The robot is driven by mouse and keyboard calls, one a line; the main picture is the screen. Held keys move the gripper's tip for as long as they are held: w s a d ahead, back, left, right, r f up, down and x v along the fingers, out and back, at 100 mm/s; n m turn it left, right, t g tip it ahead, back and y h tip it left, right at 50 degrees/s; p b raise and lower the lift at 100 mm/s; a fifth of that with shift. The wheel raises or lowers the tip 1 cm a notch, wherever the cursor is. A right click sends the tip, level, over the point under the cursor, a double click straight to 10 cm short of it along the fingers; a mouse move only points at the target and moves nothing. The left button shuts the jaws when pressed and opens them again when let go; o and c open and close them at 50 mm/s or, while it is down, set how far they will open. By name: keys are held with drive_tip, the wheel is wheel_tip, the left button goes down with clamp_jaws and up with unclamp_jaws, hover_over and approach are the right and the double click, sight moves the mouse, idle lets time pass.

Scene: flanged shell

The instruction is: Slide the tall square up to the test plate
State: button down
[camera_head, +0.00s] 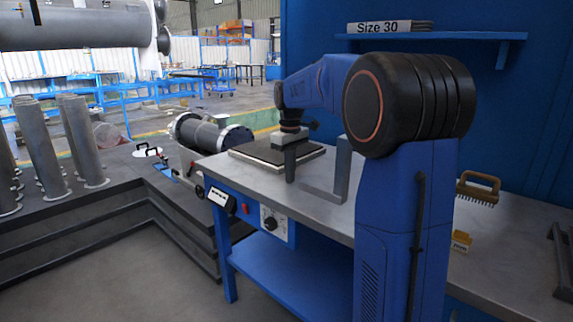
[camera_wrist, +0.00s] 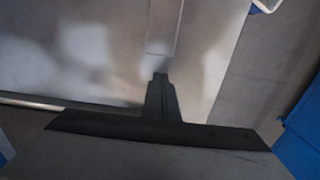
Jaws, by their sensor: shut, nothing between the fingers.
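The tall square (camera_head: 343,168) is a grey L-shaped piece on the workbench. Its tall leg stands upright and its foot reaches left along the bench top. The test plate (camera_head: 310,153) is a flat dark slab behind and left of it, with a gap between them. My gripper (camera_head: 290,178) points down, shut and empty, in front of the plate and just left of the foot's end. In the wrist view the shut fingers (camera_wrist: 160,80) show at the centre, with a pale strip (camera_wrist: 163,35), apparently the square, beyond their tip. Contact cannot be told.
The grey workbench (camera_head: 250,178) has a control box on its front. A brush (camera_head: 478,188) and a small yellow item (camera_head: 461,241) lie at right. Bare bench lies around the square's foot.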

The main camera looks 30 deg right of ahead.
sight(334, 193)
drive_tip(key=shift+s+d, duration=0.2)
drive_tip(key=shift+s, duration=0.45)
drive_tip(key=shift+s+d, duration=0.2)
drive_tip(key=shift+s, duration=0.4)
drive_tip(key=s+d, duration=0.1)
drive_tip(key=s, duration=0.3)
drive_tip(key=s+d, duration=0.2)
drive_tip(key=s, duration=0.3)
drive_tip(key=s+d, duration=0.2)
drive_tip(key=s, duration=0.2)
drive_tip(key=shift+s, duration=0.35)
